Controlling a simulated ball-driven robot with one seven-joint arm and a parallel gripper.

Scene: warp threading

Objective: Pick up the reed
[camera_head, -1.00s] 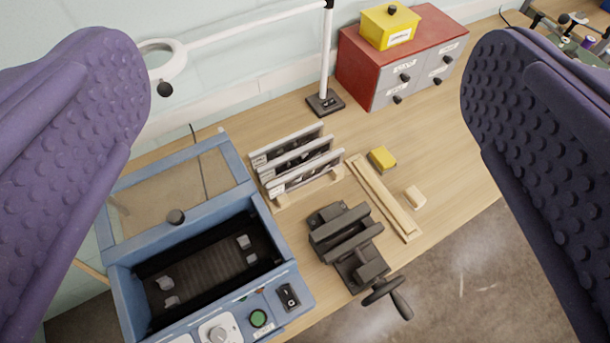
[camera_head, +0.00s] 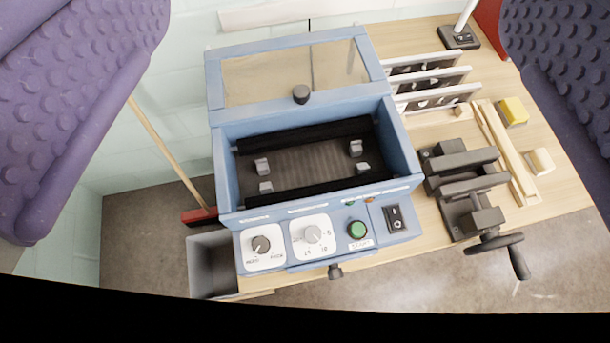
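My gripper (camera_head: 332,80) shows as two purple, studded fingers at the left and right edges. They are wide apart with nothing held between them. Three long, light-framed pieces with dark, patterned faces stand side by side in a wooden rack (camera_head: 434,118) on the table, right of the blue machine. They look like reeds, but I cannot tell which one, if any, is the reed; the nearest such piece (camera_head: 432,102) shows most clearly. The gripper is apart from all of them.
A blue machine (camera_head: 222,160) with raised clear lid, knobs and green button fills the middle. A black vise (camera_head: 466,185), wooden strips (camera_head: 504,150), a yellow block (camera_head: 513,111) and a pale block (camera_head: 539,161) lie right. A grey bin (camera_head: 208,265) and broom (camera_head: 163,155) stand left.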

